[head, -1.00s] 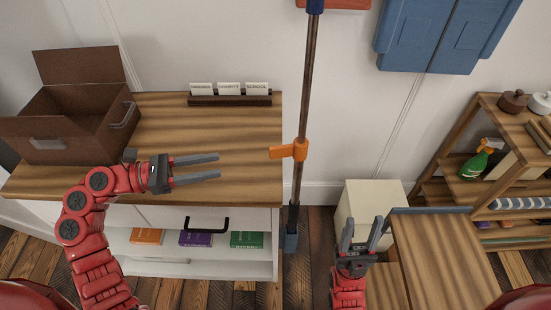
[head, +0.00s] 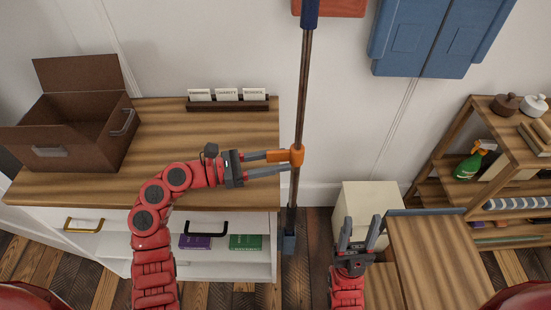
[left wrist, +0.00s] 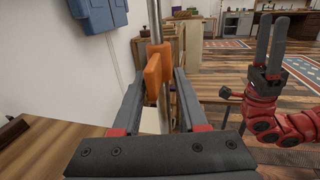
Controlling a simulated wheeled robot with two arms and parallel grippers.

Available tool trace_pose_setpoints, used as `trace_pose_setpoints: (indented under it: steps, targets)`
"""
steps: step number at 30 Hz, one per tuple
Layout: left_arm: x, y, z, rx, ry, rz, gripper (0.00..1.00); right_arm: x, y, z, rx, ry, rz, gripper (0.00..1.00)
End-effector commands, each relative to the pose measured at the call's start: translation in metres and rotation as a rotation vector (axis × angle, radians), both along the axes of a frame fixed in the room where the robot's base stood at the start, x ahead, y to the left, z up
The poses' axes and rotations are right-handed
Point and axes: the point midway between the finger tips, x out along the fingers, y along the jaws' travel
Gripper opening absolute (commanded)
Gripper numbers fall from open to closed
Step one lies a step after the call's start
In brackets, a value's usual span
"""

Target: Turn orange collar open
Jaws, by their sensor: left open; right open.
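The orange collar (head: 297,156) is clamped around a thin dark upright pole (head: 304,95), with its flat lever pointing left in the head view. My left gripper (head: 276,163) is open, its two fingers reaching to the collar's lever from the left. In the left wrist view the orange lever (left wrist: 153,76) stands between the spread fingers, near their tips; I cannot tell whether either finger touches it. My right gripper (head: 360,232) is open and empty, pointing up beside the cream box, well away from the collar.
A wooden-topped cabinet (head: 220,140) stands behind my left arm, bearing an open brown box (head: 75,125) and a card holder (head: 228,105). A cream box (head: 365,200) and a wooden shelf unit (head: 440,150) stand to the right. Blue wall panels (head: 440,40) hang above.

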Motion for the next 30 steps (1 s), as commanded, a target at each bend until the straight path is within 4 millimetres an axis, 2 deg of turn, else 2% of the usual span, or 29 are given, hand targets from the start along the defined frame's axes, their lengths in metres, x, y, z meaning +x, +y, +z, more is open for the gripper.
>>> trace_pose_setpoints:
  steps: [4,11,30]
  targets:
    - [0.0,0.0002,0.0,0.0,0.0,0.0,0.41,0.0,0.0,-0.0001,0.0,0.0,0.0,0.5]
    - [-0.0002,0.0004,0.0,0.0,0.0,-0.001,0.0,0.0,0.0,0.0,0.0,0.0,0.0,0.5]
    - [-0.0002,0.0005,0.0001,0.0,0.0,-0.001,0.0,0.0,0.0,-0.0001,0.0,0.0,0.0,0.5]
